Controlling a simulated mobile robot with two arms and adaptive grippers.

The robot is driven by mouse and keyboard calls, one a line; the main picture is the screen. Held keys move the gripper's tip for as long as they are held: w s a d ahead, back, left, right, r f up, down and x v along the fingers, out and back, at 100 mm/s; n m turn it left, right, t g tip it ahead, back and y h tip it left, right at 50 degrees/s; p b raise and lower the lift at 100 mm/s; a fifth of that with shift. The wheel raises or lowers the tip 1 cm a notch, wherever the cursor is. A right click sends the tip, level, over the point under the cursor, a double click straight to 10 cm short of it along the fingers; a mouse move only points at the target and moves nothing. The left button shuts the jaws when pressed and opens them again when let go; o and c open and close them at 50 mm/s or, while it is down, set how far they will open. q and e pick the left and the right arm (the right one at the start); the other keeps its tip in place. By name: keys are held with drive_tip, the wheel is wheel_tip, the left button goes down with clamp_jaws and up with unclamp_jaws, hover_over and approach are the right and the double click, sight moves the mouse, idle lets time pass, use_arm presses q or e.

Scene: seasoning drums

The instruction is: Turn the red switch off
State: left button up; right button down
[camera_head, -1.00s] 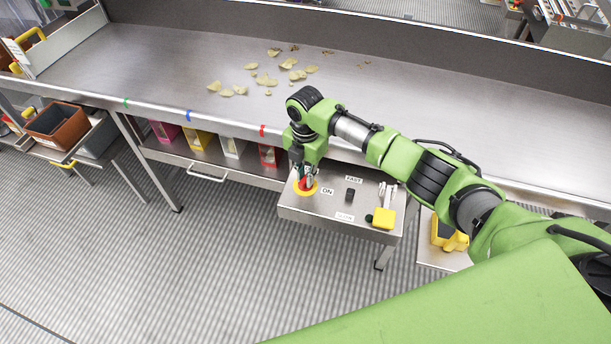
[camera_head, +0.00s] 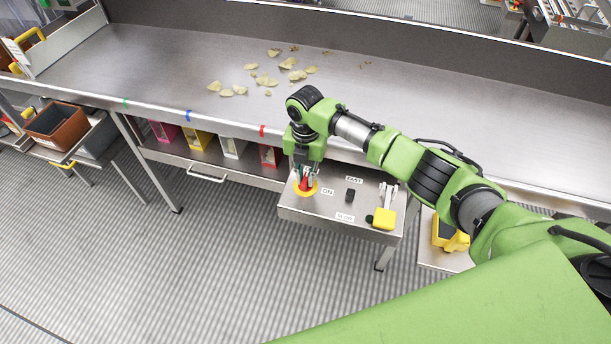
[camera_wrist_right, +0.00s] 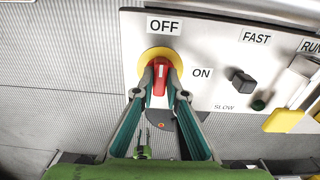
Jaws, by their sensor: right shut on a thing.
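The red switch (camera_wrist_right: 160,76) is a red knob on a yellow ring (camera_wrist_right: 176,58), set in a grey metal control panel (camera_wrist_right: 210,70). In the wrist view its long side runs up and down, in line with the OFF label (camera_wrist_right: 165,26) above it; the ON label (camera_wrist_right: 202,73) is to its right. My right gripper (camera_wrist_right: 160,72) points at the panel with its two fingertips closed on either side of the knob. In the head view the right gripper (camera_head: 305,178) is over the red switch (camera_head: 305,186). My left gripper is out of view.
On the same panel are a black knob (camera_head: 350,195) between the FAST and SLOW labels and a yellow-based lever (camera_head: 383,218). The long metal table (camera_head: 400,115) behind holds scattered chips (camera_head: 267,80). Coloured boxes (camera_head: 200,141) sit under its edge.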

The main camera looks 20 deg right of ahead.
sight(305, 178)
drive_tip(key=shift+r, duration=0.1)
drive_tip(key=c, duration=2)
unclamp_jaws()
drive_tip(key=shift+c, duration=0.2)
wheel_tip(305, 178, up, 12)
